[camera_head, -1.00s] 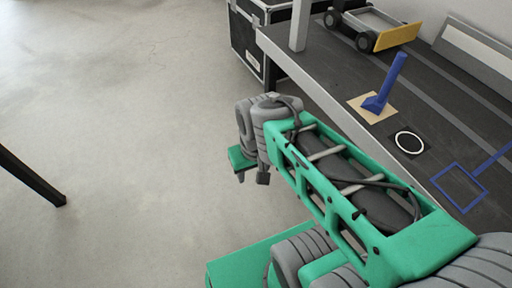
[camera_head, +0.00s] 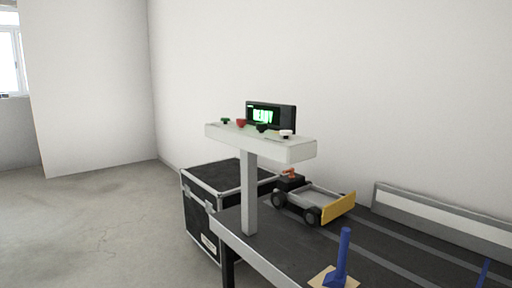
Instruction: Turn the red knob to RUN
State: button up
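The red knob (camera_head: 241,123) sits on top of a pale raised panel (camera_head: 262,143), left of its middle. A green knob (camera_head: 225,121) is to its left, and a black knob (camera_head: 262,128) and a white knob (camera_head: 286,134) are to its right. A small dark display (camera_head: 271,116) with green lit marks stands behind the knobs. The knob's pointing direction and any RUN label are too small to read. My gripper is not in view.
The panel stands on a post (camera_head: 249,192) at the corner of a dark-topped table (camera_head: 400,262). A wheeled chassis (camera_head: 315,202) with a yellow plate and a blue upright handle (camera_head: 343,258) are on the table. A black case (camera_head: 205,207) stands behind. Floor at left is clear.

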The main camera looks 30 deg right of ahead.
aim_at(241, 123)
jog(key=z, duration=0.55)
jog(key=i, duration=0.9)
jog(key=u, duration=0.1)
